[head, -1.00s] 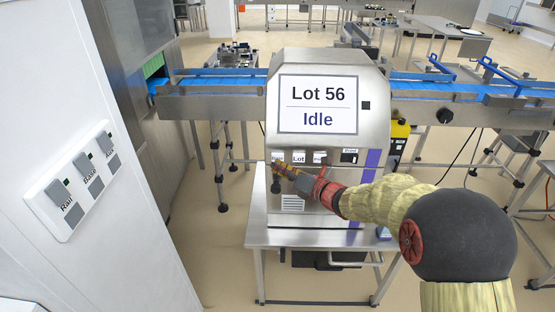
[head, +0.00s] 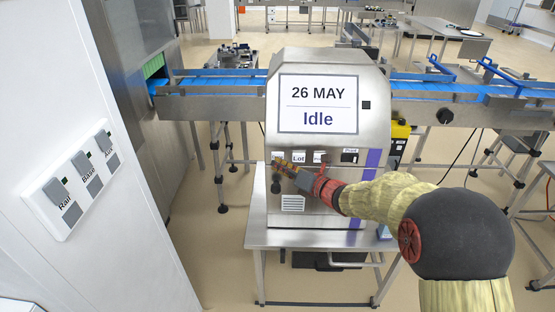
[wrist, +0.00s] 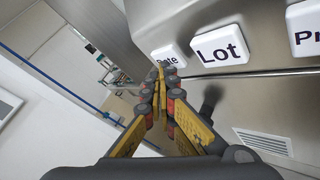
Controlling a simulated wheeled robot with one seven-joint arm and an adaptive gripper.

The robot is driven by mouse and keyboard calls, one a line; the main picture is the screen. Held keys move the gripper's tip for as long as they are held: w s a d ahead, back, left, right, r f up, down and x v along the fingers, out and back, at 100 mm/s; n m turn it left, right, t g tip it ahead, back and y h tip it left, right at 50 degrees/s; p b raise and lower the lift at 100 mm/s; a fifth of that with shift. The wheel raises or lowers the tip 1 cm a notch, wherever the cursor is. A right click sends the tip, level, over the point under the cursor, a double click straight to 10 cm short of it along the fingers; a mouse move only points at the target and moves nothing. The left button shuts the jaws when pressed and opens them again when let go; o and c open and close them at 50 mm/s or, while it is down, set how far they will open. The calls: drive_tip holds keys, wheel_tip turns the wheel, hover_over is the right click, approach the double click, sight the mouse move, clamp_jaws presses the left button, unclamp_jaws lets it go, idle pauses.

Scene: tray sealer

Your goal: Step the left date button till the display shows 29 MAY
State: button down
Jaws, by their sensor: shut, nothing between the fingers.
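The display (head: 318,104) on the steel sealer reads "26 MAY" above "Idle". Below it is a row of white buttons. The left date button (head: 277,156) is partly behind my gripper in the head view; in the wrist view it is the button marked "Date" (wrist: 168,55), its first letter partly cut by glare or angle. My gripper (head: 277,166) is shut and empty, its tips at the date button. In the wrist view the fingertips (wrist: 158,70) overlap the button's lower edge; I cannot tell whether they touch it. The Lot button (wrist: 220,46) is just right of it.
A third button (head: 319,157) and a dark switch (head: 349,156) lie further right on the panel. A blue conveyor (head: 215,82) runs behind the sealer. A wall panel with rocker switches (head: 75,185) is at left.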

drive_tip(key=shift+s, duration=0.1)
idle(0.3)
drive_tip(key=shift+s+b, duration=0.5)
drive_tip(key=shift+s, duration=0.3)
drive_tip(key=shift+s+a+b, duration=0.1)
drive_tip(key=shift+s+b, duration=1.05)
drive_tip(key=shift+s, duration=1.4)
